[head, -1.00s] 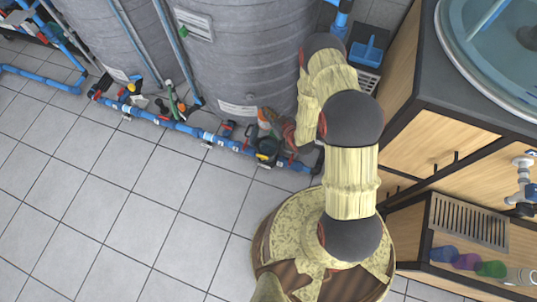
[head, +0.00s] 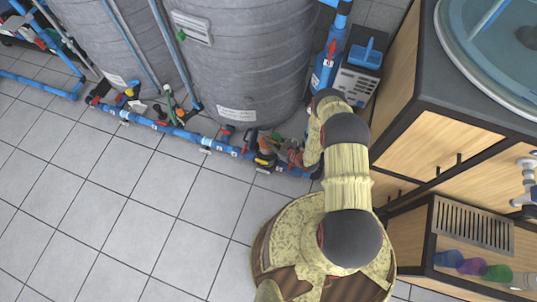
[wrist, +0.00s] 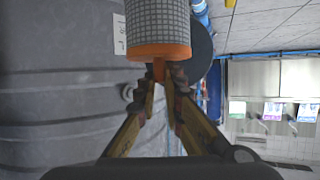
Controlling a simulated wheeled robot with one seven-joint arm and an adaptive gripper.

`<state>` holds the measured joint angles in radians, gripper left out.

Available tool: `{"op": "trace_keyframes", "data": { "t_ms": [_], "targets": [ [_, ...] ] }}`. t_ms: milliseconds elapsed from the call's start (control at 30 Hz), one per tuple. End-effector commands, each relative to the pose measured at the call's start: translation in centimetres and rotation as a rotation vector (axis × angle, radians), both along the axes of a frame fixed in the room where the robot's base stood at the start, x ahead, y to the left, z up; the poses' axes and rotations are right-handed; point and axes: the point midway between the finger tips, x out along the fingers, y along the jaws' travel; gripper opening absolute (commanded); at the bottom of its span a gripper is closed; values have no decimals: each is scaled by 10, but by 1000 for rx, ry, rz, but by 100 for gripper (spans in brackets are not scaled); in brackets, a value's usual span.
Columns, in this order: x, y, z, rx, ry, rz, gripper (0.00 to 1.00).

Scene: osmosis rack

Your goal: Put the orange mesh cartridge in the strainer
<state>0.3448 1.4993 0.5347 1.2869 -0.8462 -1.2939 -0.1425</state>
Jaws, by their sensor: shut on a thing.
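The orange mesh cartridge (wrist: 158,30) fills the top middle of the wrist view. It has a grey mesh body, an orange end cap and a small orange stub. My gripper (wrist: 161,86) is shut on that stub, with the mesh body extending away from the fingers. The cartridge's far end is cut off by the frame. I cannot tell for certain which fitting is the strainer.
Big grey tanks (head: 240,60) stand at the back, with blue piping (head: 170,130) along their foot. A blue vertical pipe (head: 325,70) with a red handle is beside a blue-topped box (head: 365,56). A wooden cabinet (head: 435,155) stands right. The tiled floor at left is clear.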

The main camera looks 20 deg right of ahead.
Motion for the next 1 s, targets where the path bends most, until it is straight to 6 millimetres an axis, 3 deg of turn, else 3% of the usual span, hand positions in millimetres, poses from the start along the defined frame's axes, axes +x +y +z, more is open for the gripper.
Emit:
{"op": "trace_keyframes", "data": {
  "t_ms": [33, 100, 300, 567, 833, 1000],
  "targets": [
    [-1, 1, -19, 0, 1, 0, 0],
    [0, 0, -36, 0, 0, 0, 0],
    [0, 0, -75, 0, 1, 0, 0],
    [0, 0, -90, 0, 0, -1, 0],
    [0, 0, -126, 0, 0, -1, 0],
    [1, 0, -125, -1, -2, -1, 0]
  ]
}}
